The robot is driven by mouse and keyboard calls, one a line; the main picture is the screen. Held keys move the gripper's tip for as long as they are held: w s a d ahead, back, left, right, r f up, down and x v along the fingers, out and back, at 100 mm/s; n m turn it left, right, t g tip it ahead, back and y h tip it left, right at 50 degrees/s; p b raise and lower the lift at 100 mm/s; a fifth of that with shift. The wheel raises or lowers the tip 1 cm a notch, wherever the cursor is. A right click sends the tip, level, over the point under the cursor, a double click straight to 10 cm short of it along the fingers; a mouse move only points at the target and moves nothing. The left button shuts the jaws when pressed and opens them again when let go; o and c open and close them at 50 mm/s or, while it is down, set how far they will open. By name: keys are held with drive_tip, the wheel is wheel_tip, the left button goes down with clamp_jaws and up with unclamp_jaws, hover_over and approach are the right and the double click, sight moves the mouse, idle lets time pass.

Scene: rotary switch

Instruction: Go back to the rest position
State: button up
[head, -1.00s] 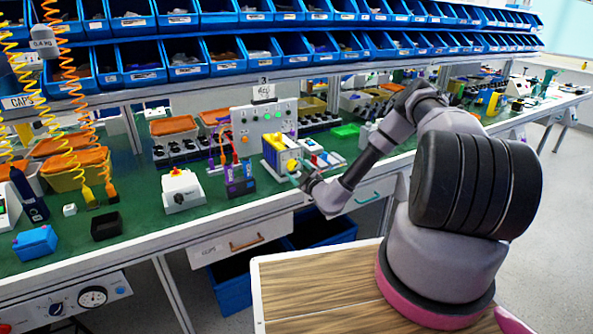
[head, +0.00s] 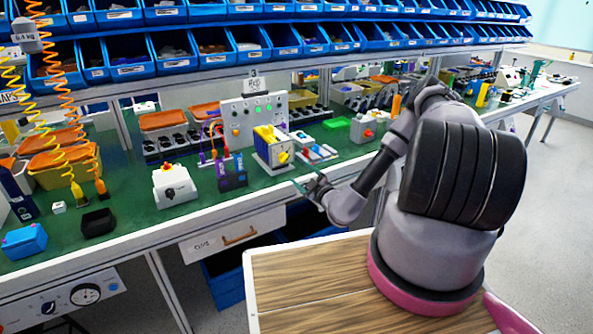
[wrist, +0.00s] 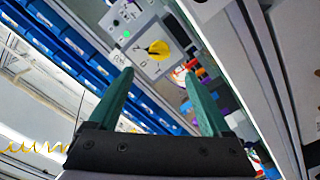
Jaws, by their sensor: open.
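My gripper (head: 309,185) is in front of the bench's front edge, at the end of my bent arm, with nothing seen between its fingers. In the wrist view its two green fingers (wrist: 160,98) stand wide apart and empty. The rotary switch (head: 272,147) is a box with a yellow knob on the bench, behind and to the left of my gripper and apart from it. In the wrist view the yellow knob (wrist: 158,49) shows on the pale switch face beyond the fingertips.
The green bench (head: 130,215) runs across the view, with blue bins (head: 180,50) on racks above. A white box with a dark knob (head: 174,186), a blue box (head: 24,241) and a black tray (head: 98,222) stand at left. The floor (head: 550,200) at right is clear.

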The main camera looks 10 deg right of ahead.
drive_tip(key=shift+s+d, duration=0.1)
drive_tip(key=shift+s, duration=0.15)
drive_tip(key=shift+r, duration=0.1)
